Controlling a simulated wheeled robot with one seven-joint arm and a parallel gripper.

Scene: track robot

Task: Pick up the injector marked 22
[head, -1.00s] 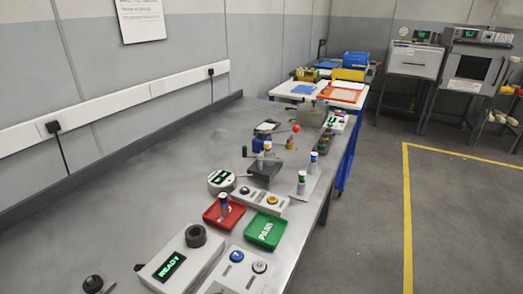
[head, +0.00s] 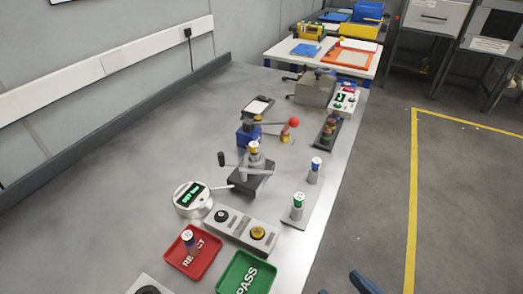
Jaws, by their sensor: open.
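Several small grey injectors with coloured tops stand on the bench; no number can be read, so I cannot tell which is 22. A green-topped injector (head: 297,206) and a blue-topped injector (head: 315,171) stand upright on a grey plate near the bench's right edge. Another injector (head: 188,241) stands in the red REJECT tray (head: 207,263). A yellow-topped one (head: 254,150) sits in the dark clamp fixture (head: 250,182). Two dark blue tips at the bottom edge look like my gripper (head: 344,286), open, apart from every injector and mostly out of frame.
The green PASS tray (head: 262,262) lies beside the red one. A round gauge (head: 192,199) and a button box (head: 240,228) stand behind them. A red-knobbed lever (head: 293,122) sticks out over the bench. The left part of the bench is clear.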

